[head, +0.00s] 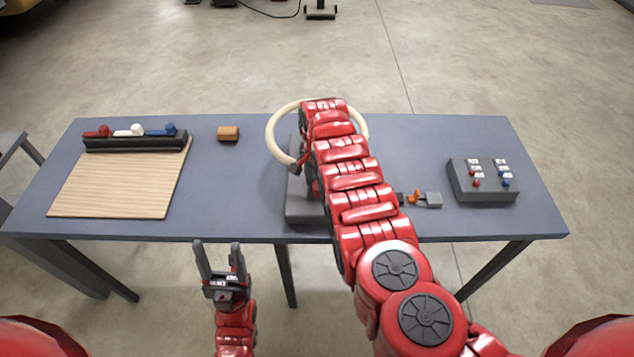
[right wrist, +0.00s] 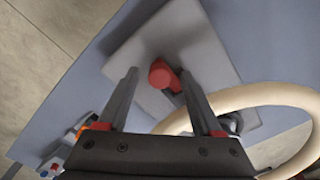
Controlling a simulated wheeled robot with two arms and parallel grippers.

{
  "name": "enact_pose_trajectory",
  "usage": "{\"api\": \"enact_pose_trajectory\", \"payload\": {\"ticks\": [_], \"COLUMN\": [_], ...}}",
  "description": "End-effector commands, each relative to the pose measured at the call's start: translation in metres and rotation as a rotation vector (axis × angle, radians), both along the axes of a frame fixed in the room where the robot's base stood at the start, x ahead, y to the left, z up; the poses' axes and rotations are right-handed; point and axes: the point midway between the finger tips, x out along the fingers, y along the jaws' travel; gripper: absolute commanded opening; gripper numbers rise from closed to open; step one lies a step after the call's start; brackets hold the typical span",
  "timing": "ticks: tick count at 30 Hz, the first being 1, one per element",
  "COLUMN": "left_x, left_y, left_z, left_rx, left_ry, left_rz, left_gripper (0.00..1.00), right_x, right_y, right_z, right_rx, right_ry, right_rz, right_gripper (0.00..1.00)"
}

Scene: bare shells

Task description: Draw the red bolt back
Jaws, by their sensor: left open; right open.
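A red bolt (head: 97,132) with a raised knob lies at the left end of a black rail (head: 135,143) on the table, in the head view. A white bolt (head: 133,130) and a blue bolt (head: 165,130) lie to its right on the same rail. My left gripper (head: 220,247) is open and empty before the table's front edge, well short of the rail. My right gripper (right wrist: 160,78) is open above a grey block (right wrist: 205,60). A red knob (right wrist: 163,75) on that block shows between its fingertips; contact cannot be told. In the head view my right arm largely hides this place.
A wooden board (head: 120,185) lies in front of the rail. A cream ring-shaped tube (head: 272,125) curves beside the grey block. An orange-brown block (head: 228,133) lies between rail and tube. A small grey-and-orange piece (head: 428,199) and a switch box (head: 482,182) stand to the right.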

Motion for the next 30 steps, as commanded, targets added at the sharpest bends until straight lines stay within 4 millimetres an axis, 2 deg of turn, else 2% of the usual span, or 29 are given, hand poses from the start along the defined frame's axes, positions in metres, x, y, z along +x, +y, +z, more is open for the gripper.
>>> {"api": "enact_pose_trajectory", "payload": {"ticks": [4,15,30], "left_x": [0.0,0.0,0.0], "left_y": [0.0,0.0,0.0], "left_z": [0.0,0.0,0.0001], "left_rx": [0.0,0.0,0.0], "left_ry": [0.0,0.0,0.0], "left_rz": [0.0,0.0,0.0], "left_gripper": [0.6,0.6,0.6], "right_x": [0.0001,0.0001,0.0002], "right_y": [0.0002,0.0004,0.0004], "right_z": [0.0005,0.0008,0.0011], "right_rx": [0.0,0.0,0.001], "right_ry": [0.0,0.0,-0.001], "right_rz": [0.0,0.001,0.001], "right_gripper": [0.65,0.0,0.0]}}
